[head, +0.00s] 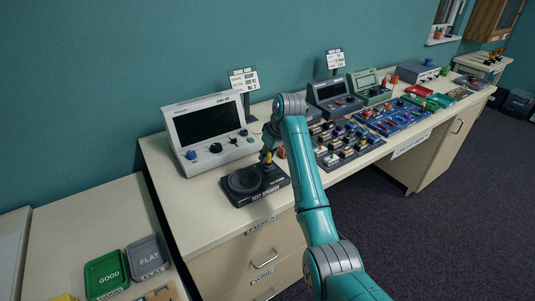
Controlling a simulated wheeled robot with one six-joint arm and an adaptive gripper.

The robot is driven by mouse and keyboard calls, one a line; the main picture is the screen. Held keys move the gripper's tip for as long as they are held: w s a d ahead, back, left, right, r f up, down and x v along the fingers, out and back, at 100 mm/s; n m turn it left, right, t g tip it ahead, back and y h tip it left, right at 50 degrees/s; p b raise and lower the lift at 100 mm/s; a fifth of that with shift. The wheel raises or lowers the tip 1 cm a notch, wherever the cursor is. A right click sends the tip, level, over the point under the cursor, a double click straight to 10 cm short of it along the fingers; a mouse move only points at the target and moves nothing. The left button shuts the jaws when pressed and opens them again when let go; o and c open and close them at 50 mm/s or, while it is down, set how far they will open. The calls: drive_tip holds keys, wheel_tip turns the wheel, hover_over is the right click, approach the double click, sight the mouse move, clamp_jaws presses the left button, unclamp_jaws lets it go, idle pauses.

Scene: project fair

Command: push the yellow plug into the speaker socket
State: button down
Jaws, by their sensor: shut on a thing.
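The black test speaker (238,197) sits near the front edge of the bench, left of my arm, with a round cone on its left half. My gripper (267,158) points down over the right rear part of the speaker. It is shut on the yellow plug (268,157), of which only a small yellow patch shows. The speaker socket is hidden or too small to make out. I cannot tell whether the plug touches the socket or is above it.
A grey instrument (210,130) with a dark screen stands just behind the speaker. Boards of small parts (345,145) fill the bench right of my arm. Green (105,272) and grey (147,255) trays lie on the lower left table. Bench left of the speaker is clear.

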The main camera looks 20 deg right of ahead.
drive_tip(key=shift+f, duration=0.65)
idle(0.5)
drive_tip(key=shift+c, duration=1.8)
unclamp_jaws()
drive_tip(key=shift+r, duration=0.15)
drive_tip(key=shift+r, duration=3.9)
